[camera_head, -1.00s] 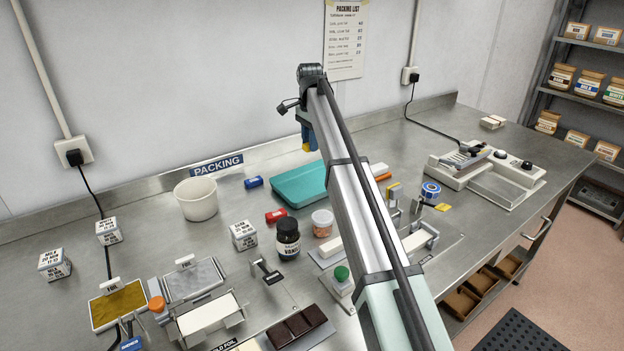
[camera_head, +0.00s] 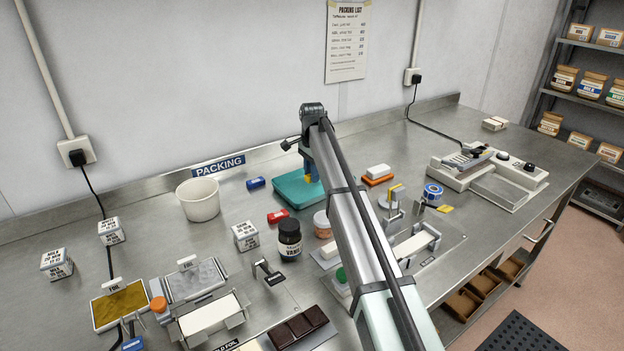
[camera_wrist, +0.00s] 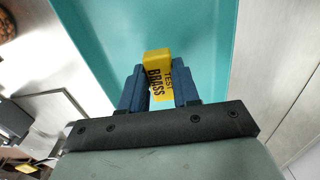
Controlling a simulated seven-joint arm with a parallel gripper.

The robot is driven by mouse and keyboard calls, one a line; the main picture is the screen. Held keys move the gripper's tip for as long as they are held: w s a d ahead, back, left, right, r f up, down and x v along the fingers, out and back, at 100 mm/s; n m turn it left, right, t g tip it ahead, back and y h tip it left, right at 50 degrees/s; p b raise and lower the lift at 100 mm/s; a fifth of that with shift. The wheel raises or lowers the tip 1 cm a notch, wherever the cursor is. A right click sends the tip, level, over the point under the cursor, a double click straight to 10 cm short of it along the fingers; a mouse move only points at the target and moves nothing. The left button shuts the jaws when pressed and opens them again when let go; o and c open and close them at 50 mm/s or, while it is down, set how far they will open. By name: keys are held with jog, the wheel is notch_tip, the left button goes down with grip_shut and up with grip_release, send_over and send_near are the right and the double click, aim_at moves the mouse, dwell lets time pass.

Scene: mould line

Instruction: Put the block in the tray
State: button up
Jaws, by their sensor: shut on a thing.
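The yellow block (camera_wrist: 158,72), printed "TEST BRASS", is between the two blue fingers of my gripper (camera_wrist: 160,88) in the wrist view. My gripper is shut on it. The teal tray (camera_wrist: 195,25) fills the background behind the block. In the head view the tray (camera_head: 290,190) lies on the steel bench, and my gripper (camera_head: 309,178) is over its right part, partly hidden by my arm. I cannot tell whether the block touches the tray floor.
A blue block (camera_head: 255,183) and a red block (camera_head: 278,215) lie beside the tray. A white tub (camera_head: 199,200) stands to its left. A dark jar (camera_head: 289,240) and a small lidded pot (camera_head: 322,224) stand in front. A white bar on an orange base (camera_head: 378,174) lies to the right.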

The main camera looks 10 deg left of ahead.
jog(key=shift+f, duration=1.2)
jog(key=shift+f, duration=0.15)
jog(key=o, duration=1)
notch_tip(320, 180, up, 12)
jog(key=shift+r, duration=0.15)
